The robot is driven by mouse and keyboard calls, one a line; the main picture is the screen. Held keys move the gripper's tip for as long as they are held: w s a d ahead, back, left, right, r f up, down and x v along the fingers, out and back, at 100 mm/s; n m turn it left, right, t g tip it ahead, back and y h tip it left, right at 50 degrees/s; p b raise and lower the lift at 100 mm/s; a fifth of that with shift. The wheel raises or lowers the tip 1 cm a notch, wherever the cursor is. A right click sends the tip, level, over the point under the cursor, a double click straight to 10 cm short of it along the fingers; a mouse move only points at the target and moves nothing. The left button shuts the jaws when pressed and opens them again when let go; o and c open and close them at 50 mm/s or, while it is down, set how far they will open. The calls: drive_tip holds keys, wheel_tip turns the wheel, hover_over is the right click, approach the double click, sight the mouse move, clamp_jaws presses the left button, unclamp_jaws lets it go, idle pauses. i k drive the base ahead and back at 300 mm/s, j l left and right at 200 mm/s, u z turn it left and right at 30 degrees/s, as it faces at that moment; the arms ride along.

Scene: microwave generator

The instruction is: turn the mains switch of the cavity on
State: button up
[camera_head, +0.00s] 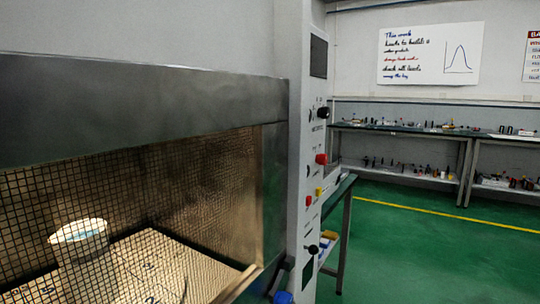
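The microwave cavity (190,85) fills the left side of the view, with a steel front and a dark mesh window. Its narrow control panel (303,130) stands at the right edge of the cavity and is seen at a steep angle. The panel carries a black knob (323,113) high up, a red control (321,158) below it, small red (309,200) and yellow (318,191) controls, and a lower black knob (312,249). I cannot tell which one is the mains switch, or its position. My gripper is not in view.
Behind the mesh, a white cup-like vessel (78,240) stands in the lit cavity. A blue object (283,297) shows at the bottom edge below the panel. A table (338,200) stands just behind the panel. Benches (400,130) line the back wall. Green floor (440,260) at right is clear.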

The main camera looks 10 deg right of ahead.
sight(322, 159)
drive_tip(key=i+l, duration=0.35)
drive_tip(key=i+l+z, duration=0.15)
drive_tip(key=i+l, duration=0.2)
drive_tip(key=l, duration=0.25)
